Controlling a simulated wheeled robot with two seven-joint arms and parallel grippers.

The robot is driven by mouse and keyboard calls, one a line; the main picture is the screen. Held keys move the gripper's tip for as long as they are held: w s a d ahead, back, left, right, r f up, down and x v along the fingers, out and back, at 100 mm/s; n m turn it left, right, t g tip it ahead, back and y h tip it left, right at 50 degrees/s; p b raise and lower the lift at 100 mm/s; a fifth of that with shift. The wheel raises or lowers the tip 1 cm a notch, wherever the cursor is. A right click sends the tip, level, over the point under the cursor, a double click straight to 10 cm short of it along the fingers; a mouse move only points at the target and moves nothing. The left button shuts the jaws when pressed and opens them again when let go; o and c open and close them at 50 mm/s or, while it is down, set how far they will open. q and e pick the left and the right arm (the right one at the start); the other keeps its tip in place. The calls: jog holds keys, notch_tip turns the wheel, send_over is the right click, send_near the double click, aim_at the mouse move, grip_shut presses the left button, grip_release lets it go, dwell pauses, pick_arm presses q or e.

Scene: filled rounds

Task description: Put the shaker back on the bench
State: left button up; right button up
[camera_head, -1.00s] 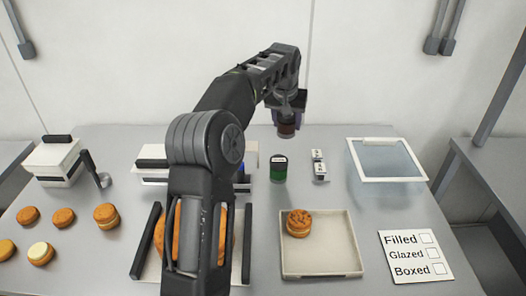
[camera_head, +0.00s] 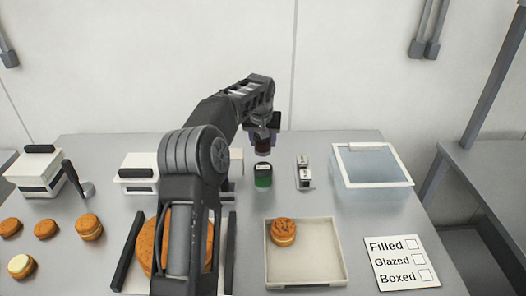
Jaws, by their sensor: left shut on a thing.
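The shaker (camera_head: 262,149), a small dark reddish-brown container, is held upright in my left gripper (camera_head: 262,139) at the back of the bench (camera_head: 340,215). The gripper is shut on its upper part, and its jaws hide the top. The shaker's lower end shows just behind a green jar with a dark lid (camera_head: 263,175). I cannot tell whether it touches the bench. My right gripper is not in view.
A topped bun (camera_head: 283,231) sits in a beige tray (camera_head: 271,278). A small white stand (camera_head: 303,172), clear box (camera_head: 370,165) and checklist card (camera_head: 402,262) are to the right. Several buns and a white box (camera_head: 38,172) are left. My arm covers part of another tray.

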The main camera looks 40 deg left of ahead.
aim_at(263, 150)
pick_arm(q)
jog(key=shift+f, duration=0.25)
notch_tip(263, 150, down, 4)
jog(key=shift+r+p, duration=0.2)
jog(key=shift+p, duration=0.1)
jog(key=shift+f, duration=0.15)
jog(key=shift+f, duration=0.15)
jog(key=o, duration=1.4)
jog(key=shift+o, duration=0.2)
